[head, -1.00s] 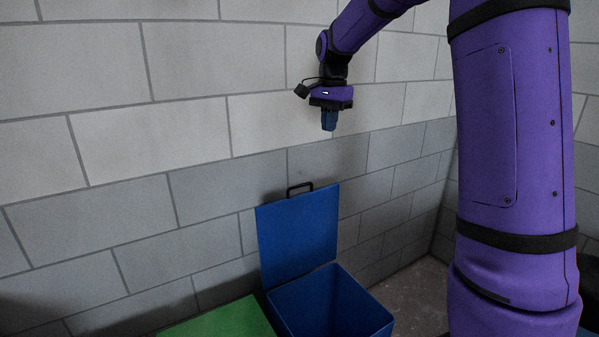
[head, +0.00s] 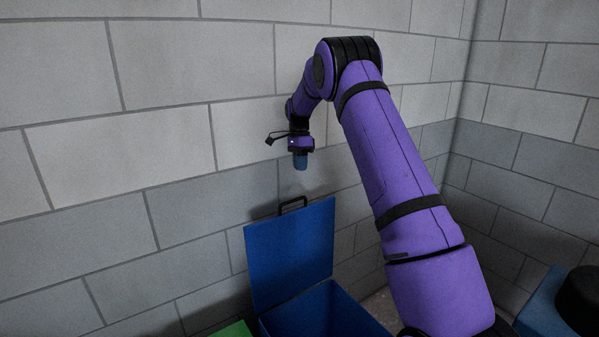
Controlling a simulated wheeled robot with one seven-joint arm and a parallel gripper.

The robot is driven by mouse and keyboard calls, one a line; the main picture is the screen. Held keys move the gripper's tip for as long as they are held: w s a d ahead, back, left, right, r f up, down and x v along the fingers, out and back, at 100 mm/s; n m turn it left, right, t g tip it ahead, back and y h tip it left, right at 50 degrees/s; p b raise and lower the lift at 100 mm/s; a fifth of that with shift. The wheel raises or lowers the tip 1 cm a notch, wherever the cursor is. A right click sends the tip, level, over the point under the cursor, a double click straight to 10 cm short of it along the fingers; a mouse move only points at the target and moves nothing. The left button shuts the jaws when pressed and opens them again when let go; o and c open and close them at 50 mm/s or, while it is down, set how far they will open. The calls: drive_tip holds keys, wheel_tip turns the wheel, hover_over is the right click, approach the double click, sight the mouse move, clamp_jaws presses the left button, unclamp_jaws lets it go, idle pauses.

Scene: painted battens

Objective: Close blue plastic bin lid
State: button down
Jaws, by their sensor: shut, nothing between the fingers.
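The blue plastic bin (head: 318,314) stands at the bottom middle of the head view, its lower part cut off by the frame edge. Its blue lid (head: 290,252) is open and stands upright at the back, near the wall. A black handle (head: 292,204) is on the lid's top edge. My gripper (head: 300,166) is shut and empty. It points down and appears above the lid's handle in the picture, apart from it. How far it is from the lid in depth is hard to tell.
A grey block wall (head: 90,160) runs behind the bin and meets another wall at the right. A green surface (head: 232,330) is left of the bin. A blue object (head: 543,308) with a black round thing (head: 580,298) on it is at the lower right.

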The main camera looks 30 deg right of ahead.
drive_tip(key=x, duration=0.8)
drive_tip(key=shift+f, duration=0.25)
drive_tip(key=shift+s, duration=0.2)
